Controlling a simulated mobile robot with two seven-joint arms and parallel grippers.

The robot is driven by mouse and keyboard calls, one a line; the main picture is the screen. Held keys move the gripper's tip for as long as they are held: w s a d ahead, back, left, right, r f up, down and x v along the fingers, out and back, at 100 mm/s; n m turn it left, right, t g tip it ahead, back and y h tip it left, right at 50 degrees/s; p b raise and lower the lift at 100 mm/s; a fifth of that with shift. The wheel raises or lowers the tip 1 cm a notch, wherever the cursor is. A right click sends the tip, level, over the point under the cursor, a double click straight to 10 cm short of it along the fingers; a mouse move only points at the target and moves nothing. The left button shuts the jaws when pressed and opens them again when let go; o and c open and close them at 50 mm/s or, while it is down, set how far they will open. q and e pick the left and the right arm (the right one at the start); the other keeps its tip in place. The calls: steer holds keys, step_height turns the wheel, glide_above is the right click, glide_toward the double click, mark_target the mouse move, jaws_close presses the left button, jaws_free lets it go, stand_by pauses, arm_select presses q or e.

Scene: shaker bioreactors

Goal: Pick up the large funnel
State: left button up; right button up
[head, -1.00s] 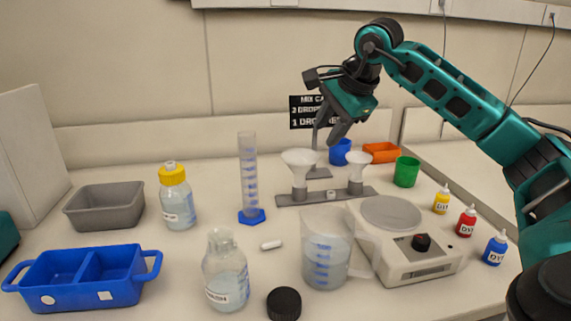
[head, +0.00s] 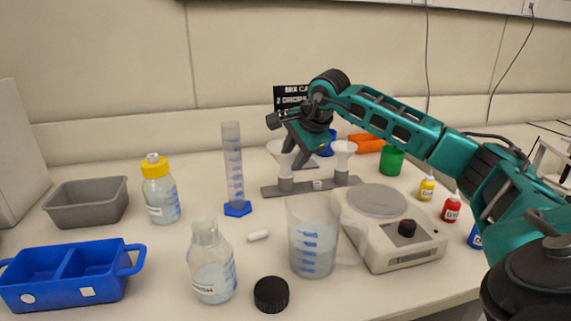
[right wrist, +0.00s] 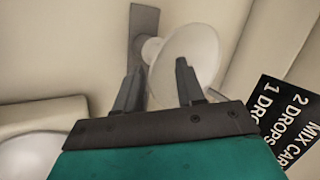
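The large funnel (head: 277,148) is white and stands upright in the left place of a grey holder (head: 322,188). My right gripper (head: 297,153) is at the funnel's cone and partly covers it in the head view. In the right wrist view the open fingers of the right gripper (right wrist: 158,70) point at the large funnel (right wrist: 190,50), whose wide cone lies just beyond and between the fingertips. I cannot tell whether they touch it. A smaller white funnel (head: 343,148) stands at the right of the holder. My left gripper is not in view.
A graduated cylinder (head: 233,165) stands left of the holder. A beaker (head: 312,240) and a stirrer plate (head: 395,235) stand in front. A green cup (head: 391,160) is on the right. A black sign (right wrist: 290,115) is on the wall behind.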

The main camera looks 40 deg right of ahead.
steer(key=shift+w+f, duration=0.15)
steer(key=shift+f, duration=0.1)
jaws_close()
stand_by(0.3)
